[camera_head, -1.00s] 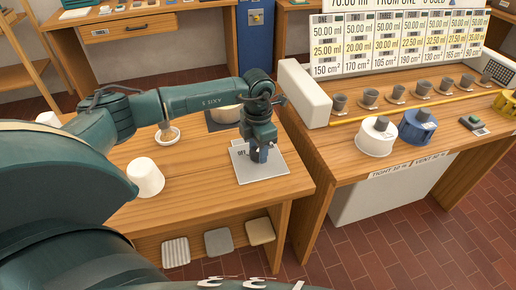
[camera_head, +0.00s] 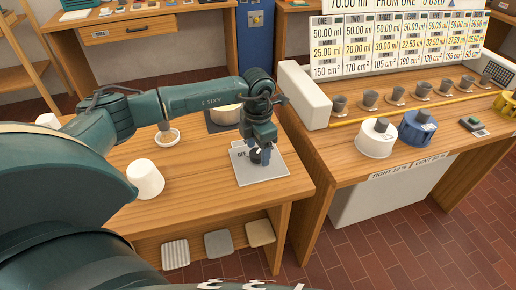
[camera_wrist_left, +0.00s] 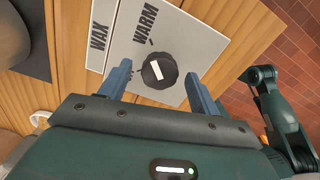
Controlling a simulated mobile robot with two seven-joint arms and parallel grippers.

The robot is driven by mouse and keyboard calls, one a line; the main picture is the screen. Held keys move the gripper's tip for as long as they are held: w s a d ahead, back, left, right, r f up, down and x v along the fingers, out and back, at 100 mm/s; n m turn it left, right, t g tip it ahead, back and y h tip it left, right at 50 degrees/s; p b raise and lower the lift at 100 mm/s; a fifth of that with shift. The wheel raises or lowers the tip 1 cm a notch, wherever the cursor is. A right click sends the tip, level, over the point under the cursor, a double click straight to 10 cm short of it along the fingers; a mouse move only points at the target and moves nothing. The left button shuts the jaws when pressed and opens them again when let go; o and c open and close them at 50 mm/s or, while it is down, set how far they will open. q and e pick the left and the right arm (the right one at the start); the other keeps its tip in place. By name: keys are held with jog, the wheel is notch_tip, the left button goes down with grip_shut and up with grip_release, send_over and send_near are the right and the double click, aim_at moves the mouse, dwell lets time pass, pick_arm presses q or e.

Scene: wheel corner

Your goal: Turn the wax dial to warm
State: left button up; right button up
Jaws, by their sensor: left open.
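The wax dial (camera_wrist_left: 159,71) is a round black knob with a white mark on its face. It sits on a light grey panel (camera_head: 270,174), lettered WAX and WARM in the left wrist view, with OFF legible in the head view. In the wrist view, WARM is up and left of the knob. My left gripper (camera_wrist_left: 157,69) is open, its blue fingers on either side of the knob with gaps showing. In the head view, my left gripper (camera_head: 260,156) points down over the panel and partly hides the knob. My right gripper is not in view.
A dark-rimmed pot (camera_head: 226,114) stands behind the panel on the wooden bench (camera_head: 200,190). A second bench at right holds white and blue round containers and several small cups.

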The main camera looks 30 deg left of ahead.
aim_at(258, 152)
pick_arm(q)
notch_tip(258, 152, up, 13)
jog(key=shift+f+b, duration=0.15)
jog(key=shift+b, duration=0.2)
dwell(0.3)
